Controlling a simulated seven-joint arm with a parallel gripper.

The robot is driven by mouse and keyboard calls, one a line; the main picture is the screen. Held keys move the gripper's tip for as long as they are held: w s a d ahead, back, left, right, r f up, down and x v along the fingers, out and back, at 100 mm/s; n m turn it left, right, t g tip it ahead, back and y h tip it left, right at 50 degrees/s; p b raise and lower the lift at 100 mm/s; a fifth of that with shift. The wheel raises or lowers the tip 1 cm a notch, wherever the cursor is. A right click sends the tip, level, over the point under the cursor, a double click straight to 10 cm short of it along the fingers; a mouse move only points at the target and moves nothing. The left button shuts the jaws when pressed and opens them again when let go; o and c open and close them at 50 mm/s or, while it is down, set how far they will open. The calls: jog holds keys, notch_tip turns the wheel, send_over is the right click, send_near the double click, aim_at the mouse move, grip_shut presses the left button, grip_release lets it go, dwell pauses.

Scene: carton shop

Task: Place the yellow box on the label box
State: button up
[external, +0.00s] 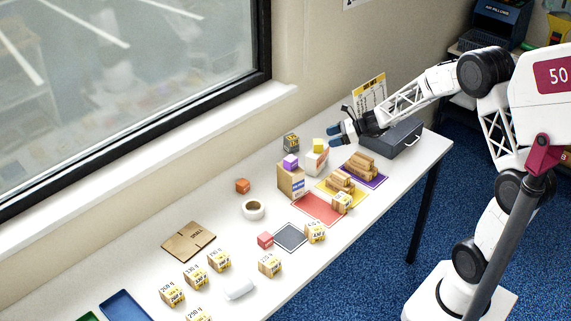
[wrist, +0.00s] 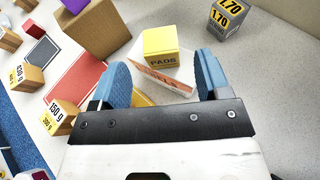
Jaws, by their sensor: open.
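The yellow box (wrist: 161,48), marked "PADS", appears to sit on top of the white label box, which has orange-red lettering (wrist: 150,83). In the external view the yellow box (external: 319,144) also shows on the white box (external: 316,161). My gripper (external: 339,133) is open and empty, to the right of and slightly above the yellow box. In the wrist view its blue fingers (wrist: 164,76) show left and right of the two boxes, with the yellow box beyond the fingertips.
A cardboard box (external: 291,181) with a purple box (external: 290,161) on top stands close on the left. A dark weight-marked cube (external: 291,142) is behind. Wooden pieces lie on purple and yellow mats to the right. A grey case (external: 391,138) lies beneath my wrist.

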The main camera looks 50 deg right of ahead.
jog(key=shift+v, duration=2.85)
jog(key=shift+r, duration=0.1)
jog(key=s+a+r+n+g+h, duration=0.1)
jog(key=s+a+r+n+g, duration=0.25)
jog(key=s+a+n, duration=0.45)
jog(key=s+a+r+n+g+h, duration=0.25)
jog(key=s+a+r+n, duration=0.3)
jog(key=s, duration=0.55)
jog(key=s+r+n+h, duration=0.1)
jog(key=s+n+h, duration=0.2)
jog(key=s+n, duration=0.3)
jog(key=s+r+n+g+h, duration=0.1)
jog(key=s+r+n+h, duration=0.1)
jog(key=s+n, duration=0.5)
jog(key=s+h, duration=0.1)
jog(key=s, duration=0.5)
jog(key=shift+s, duration=0.35)
